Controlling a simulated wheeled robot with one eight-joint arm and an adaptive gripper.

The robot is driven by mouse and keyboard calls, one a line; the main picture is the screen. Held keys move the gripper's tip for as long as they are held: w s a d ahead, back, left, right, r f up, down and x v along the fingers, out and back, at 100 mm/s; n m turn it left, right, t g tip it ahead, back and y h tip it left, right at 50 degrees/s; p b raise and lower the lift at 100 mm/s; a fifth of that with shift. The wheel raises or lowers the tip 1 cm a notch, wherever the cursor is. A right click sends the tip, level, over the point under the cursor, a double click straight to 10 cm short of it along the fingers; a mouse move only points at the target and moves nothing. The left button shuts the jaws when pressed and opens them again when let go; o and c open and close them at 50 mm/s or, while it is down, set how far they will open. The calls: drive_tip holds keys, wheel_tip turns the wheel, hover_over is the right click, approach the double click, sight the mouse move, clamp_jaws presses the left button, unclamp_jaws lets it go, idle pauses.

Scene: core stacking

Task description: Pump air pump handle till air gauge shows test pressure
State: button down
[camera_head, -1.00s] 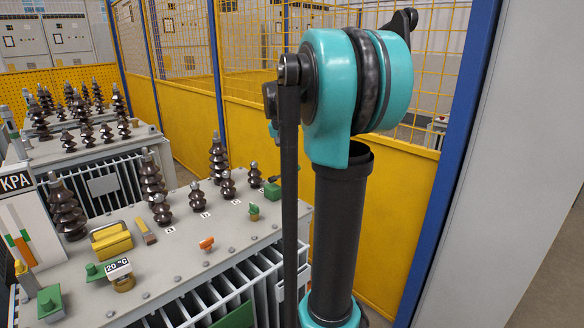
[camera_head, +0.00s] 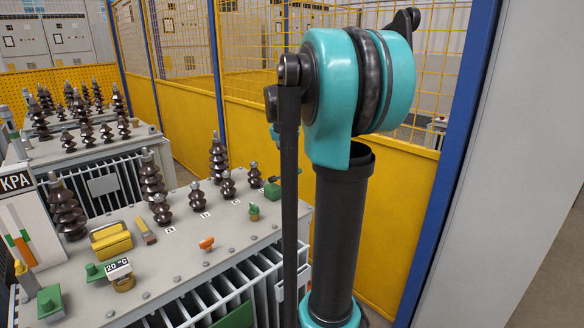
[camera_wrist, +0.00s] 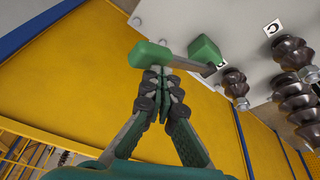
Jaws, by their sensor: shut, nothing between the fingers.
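In the wrist view, my gripper (camera_wrist: 163,74) has its fingertips together, with nothing seen between them. They are close to the green grip of a handle (camera_wrist: 150,54); whether they touch it I cannot tell. A grey rod joins the grip to a green block (camera_wrist: 205,50) on the grey transformer top. A green block at the transformer's right edge (camera_head: 272,191) shows in the head view, where my arm hides the gripper. The KPA gauge panel (camera_head: 17,182) is cut by the left picture edge. It has green and orange bars (camera_head: 26,250); its exact reading is unclear.
A yellow fence (camera_head: 250,130) with blue posts and a grey wall (camera_head: 510,170) stand near my arm.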

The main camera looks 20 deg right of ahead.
drive_tip(key=shift+s+d+f, duration=0.3)
drive_tip(key=shift+s+f, duration=0.4)
drive_tip(key=shift+f, duration=0.3)
drive_tip(key=shift+s+d+f, duration=0.25)
drive_tip(key=shift+s+f, duration=0.45)
drive_tip(key=shift+f, duration=0.25)
idle(2.7)
idle(0.5)
drive_tip(key=shift+w+a+r, duration=0.3)
drive_tip(key=shift+w+r, duration=0.4)
drive_tip(key=shift+r, duration=0.3)
drive_tip(key=shift+w+a+r, duration=0.25)
drive_tip(key=shift+w+r, duration=0.45)
drive_tip(key=shift+r, duration=0.35)
drive_tip(key=shift+w+a+r, duration=0.3)
drive_tip(key=shift+w+r, duration=0.4)
drive_tip(key=shift+r, duration=0.3)
drive_tip(key=shift+w+r, duration=0.1)
drive_tip(key=shift+w+a+r, duration=0.3)
drive_tip(key=shift+w+r, duration=0.35)
drive_tip(key=shift+r, duration=0.3)
drive_tip(key=shift+w+a+r, duration=0.25)
drive_tip(key=shift+w+r, duration=0.4)
drive_tip(key=shift+r, duration=0.3)
